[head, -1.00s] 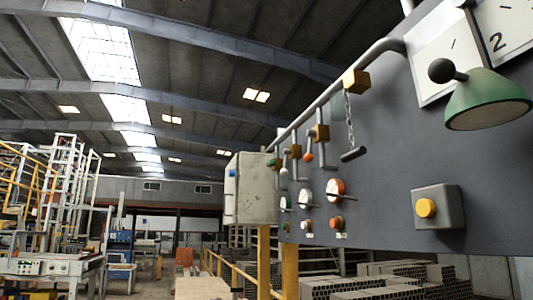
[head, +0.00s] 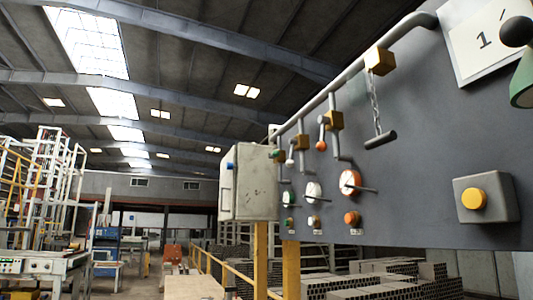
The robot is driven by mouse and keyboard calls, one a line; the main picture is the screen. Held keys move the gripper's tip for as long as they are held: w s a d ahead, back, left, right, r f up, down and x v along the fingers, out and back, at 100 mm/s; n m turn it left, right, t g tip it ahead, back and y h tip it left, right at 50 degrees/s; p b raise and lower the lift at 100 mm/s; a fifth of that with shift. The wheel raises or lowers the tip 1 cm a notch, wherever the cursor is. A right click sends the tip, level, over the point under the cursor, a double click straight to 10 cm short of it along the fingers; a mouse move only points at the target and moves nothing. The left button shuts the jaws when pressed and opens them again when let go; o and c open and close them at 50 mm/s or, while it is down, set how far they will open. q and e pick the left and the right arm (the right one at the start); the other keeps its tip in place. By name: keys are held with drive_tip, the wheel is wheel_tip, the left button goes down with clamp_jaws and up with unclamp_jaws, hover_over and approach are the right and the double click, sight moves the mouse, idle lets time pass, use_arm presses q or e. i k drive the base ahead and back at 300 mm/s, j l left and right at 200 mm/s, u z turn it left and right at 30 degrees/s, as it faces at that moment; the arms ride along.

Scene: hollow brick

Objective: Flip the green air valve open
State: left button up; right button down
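Small valves with brass-coloured bodies hang on drop pipes along the grey wall panel (head: 430,120). The farthest one, near the cabinet's right edge, shows a small green part (head: 274,154), which looks like the green air valve's handle; it is tiny and partly hidden, and I cannot tell its position. Next to it are a white-knobbed valve handle (head: 290,161) and an orange-knobbed valve handle (head: 321,145). Neither of my grippers is in view.
A pale cabinet (head: 250,183) stands at the panel's far end. Hollow bricks (head: 370,285) and a yellow railing (head: 225,272) lie below.

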sight(275, 153)
drive_tip(key=i+j+z, duration=0.1)
drive_tip(key=i+j, duration=0.45)
drive_tip(key=j, duration=0.2)
drive_tip(key=i+j+z, duration=0.15)
drive_tip(key=j, duration=0.25)
drive_tip(key=i+j+z, duration=0.1)
drive_tip(key=i+j, duration=0.45)
drive_tip(key=j, duration=0.3)
drive_tip(key=i+j+z, duration=0.15)
drive_tip(key=j, duration=0.3)
drive_tip(key=i+j+z, duration=0.1)
drive_tip(key=i+j, duration=0.2)
drive_tip(key=j, duration=0.2)
drive_tip(key=i+j, duration=0.15)
drive_tip(key=j, duration=0.3)
drive_tip(key=i+z, duration=0.05)
